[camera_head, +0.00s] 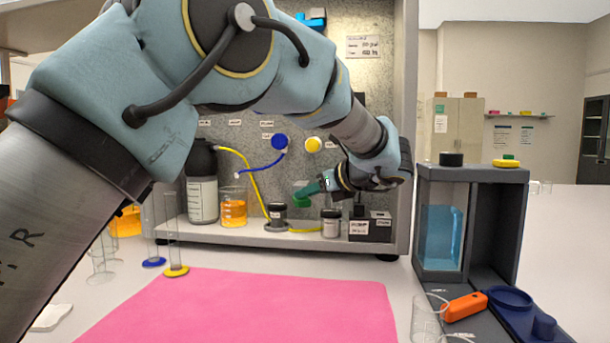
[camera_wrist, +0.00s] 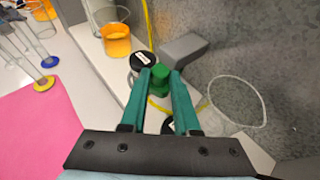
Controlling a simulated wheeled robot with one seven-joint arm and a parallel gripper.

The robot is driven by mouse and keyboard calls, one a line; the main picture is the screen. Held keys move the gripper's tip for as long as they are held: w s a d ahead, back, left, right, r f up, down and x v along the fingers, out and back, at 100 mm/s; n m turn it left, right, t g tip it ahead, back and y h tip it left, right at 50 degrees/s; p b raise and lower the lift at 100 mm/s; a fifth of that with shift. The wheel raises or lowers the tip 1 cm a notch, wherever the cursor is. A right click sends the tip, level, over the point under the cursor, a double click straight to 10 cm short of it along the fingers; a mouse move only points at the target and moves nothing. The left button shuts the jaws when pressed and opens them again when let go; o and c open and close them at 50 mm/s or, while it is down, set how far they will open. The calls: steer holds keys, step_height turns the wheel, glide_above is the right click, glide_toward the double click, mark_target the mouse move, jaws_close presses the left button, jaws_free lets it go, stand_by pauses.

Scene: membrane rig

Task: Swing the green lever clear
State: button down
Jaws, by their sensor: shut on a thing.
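The green lever (camera_head: 303,199) is in the membrane rig's bay, in front of its speckled back panel. In the wrist view, its green knob (camera_wrist: 161,78) is between my two teal fingertips. My gripper (camera_head: 311,189) reaches in from the right and is shut on the lever; it also shows in the wrist view (camera_wrist: 161,74). The fingers hide part of the lever in the head view.
On the rig's shelf are a dark bottle (camera_head: 202,190), an orange-filled beaker (camera_head: 233,208), a black-capped jar (camera_head: 331,222) and a small dark box (camera_head: 370,226). A yellow tube (camera_head: 252,185) runs nearby. The pink mat (camera_head: 240,310) in front is clear.

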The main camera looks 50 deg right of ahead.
steer(key=shift+d+r+n+y+p, duration=0.1)
steer(key=shift+d+n+y+p, duration=0.15)
steer(key=shift+n+y+p, duration=0.4)
steer(key=c, duration=0.6)
jaws_free()
steer(key=shift+c, duration=0.2)
steer(key=v, duration=1)
steer(key=shift+s+b, duration=0.3)
steer(key=shift+s, duration=0.15)
steer(key=shift+a, duration=0.1)
